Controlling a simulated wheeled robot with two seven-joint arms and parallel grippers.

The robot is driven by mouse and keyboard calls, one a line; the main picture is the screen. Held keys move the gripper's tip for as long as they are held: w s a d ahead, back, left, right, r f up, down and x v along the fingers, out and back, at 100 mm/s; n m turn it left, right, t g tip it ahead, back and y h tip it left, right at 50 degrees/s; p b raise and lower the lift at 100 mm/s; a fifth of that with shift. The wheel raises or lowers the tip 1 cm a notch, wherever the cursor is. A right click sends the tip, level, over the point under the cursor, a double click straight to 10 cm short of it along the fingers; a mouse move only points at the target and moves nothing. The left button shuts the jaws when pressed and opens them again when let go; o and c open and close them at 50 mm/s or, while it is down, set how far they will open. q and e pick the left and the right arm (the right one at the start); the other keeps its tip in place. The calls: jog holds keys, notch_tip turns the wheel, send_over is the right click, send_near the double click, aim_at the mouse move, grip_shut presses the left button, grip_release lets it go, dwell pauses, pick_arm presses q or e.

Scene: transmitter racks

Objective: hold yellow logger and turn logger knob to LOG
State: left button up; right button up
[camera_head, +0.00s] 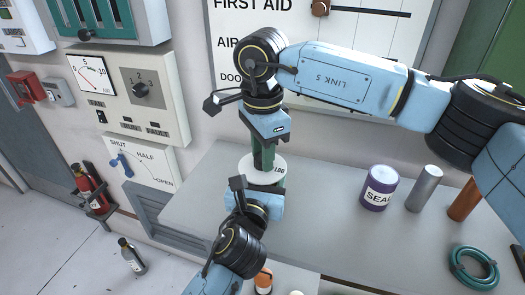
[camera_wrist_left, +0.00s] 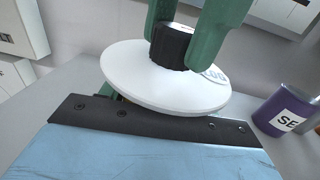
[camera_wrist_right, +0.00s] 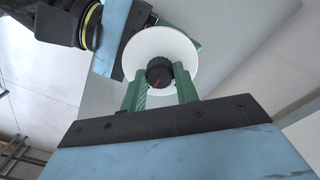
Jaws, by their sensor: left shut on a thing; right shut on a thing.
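The logger shows as a white round dial (camera_head: 250,164) with a black knob (camera_wrist_left: 172,45) at its middle. Lettering that looks like LOG sits near the dial's edge in the left wrist view. My right gripper (camera_head: 263,157) points down from above, its green fingers shut on the knob. A red mark shows on the knob (camera_wrist_right: 159,74) in the right wrist view; I cannot tell if it lines up with LOG. My left gripper (camera_head: 268,184) is below the dial, shut on the logger, its fingers mostly hidden.
The grey table (camera_head: 325,215) holds a purple SEAL can (camera_head: 380,188), a silver cylinder (camera_head: 424,188), a copper cylinder (camera_head: 464,200) and a teal coil (camera_head: 474,268). A wall panel (camera_head: 132,88) with a dial and knob is at left. The table between logger and can is clear.

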jog(key=shift+m, duration=0.5)
jog(key=o, duration=1)
notch_tip(320, 180, up, 12)
jog(key=shift+r, duration=0.1)
pick_arm(q)
jog(key=o, duration=1.3)
